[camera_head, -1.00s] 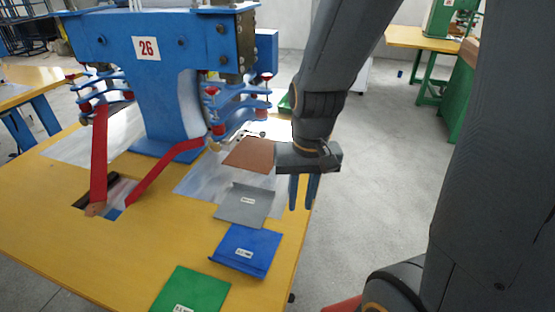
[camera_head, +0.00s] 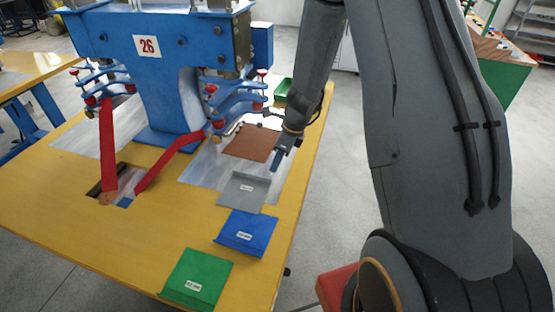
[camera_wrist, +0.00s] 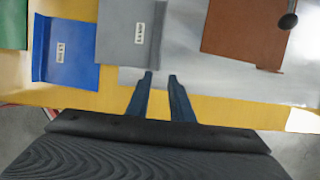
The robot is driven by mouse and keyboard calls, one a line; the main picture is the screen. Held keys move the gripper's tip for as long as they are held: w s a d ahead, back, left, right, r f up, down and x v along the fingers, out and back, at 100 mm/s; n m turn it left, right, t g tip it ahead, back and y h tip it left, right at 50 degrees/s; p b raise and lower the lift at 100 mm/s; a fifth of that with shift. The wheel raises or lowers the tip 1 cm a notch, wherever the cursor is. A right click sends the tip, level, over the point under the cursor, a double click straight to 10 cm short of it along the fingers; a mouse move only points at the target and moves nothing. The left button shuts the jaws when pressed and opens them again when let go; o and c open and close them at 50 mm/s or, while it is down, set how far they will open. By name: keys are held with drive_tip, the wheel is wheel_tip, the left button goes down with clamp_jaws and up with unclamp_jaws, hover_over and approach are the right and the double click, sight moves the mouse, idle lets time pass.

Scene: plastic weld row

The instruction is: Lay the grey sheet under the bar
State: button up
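The grey sheet (camera_head: 243,191), with a white label, lies on the yellow table, partly on a silvery plate (camera_head: 206,165), between the brown and blue sheets. It also shows in the wrist view (camera_wrist: 118,40). The blue machine marked 26 (camera_head: 165,100) stands behind, with bars (camera_head: 235,107) on red-knobbed arms at its front right. My gripper (camera_head: 276,168) is beside the grey sheet at its right. In the wrist view its two blue fingers (camera_wrist: 160,75) are apart with nothing between them, their tips near the sheet's raised edge.
A brown sheet (camera_head: 252,143) lies behind the grey one; a blue sheet (camera_head: 246,233) and a green sheet (camera_head: 197,277) lie in front. Red straps (camera_head: 108,150) run down to a table opening. A green tray (camera_head: 283,88) is at the back right. Bare yellow table lies front left.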

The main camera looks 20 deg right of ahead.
drive_tip(key=shift+b+x, duration=3.25)
drive_tip(key=shift+x, duration=0.6)
clamp_jaws()
drive_tip(key=shift+r+p, duration=0.7)
drive_tip(key=shift+p, duration=0.2)
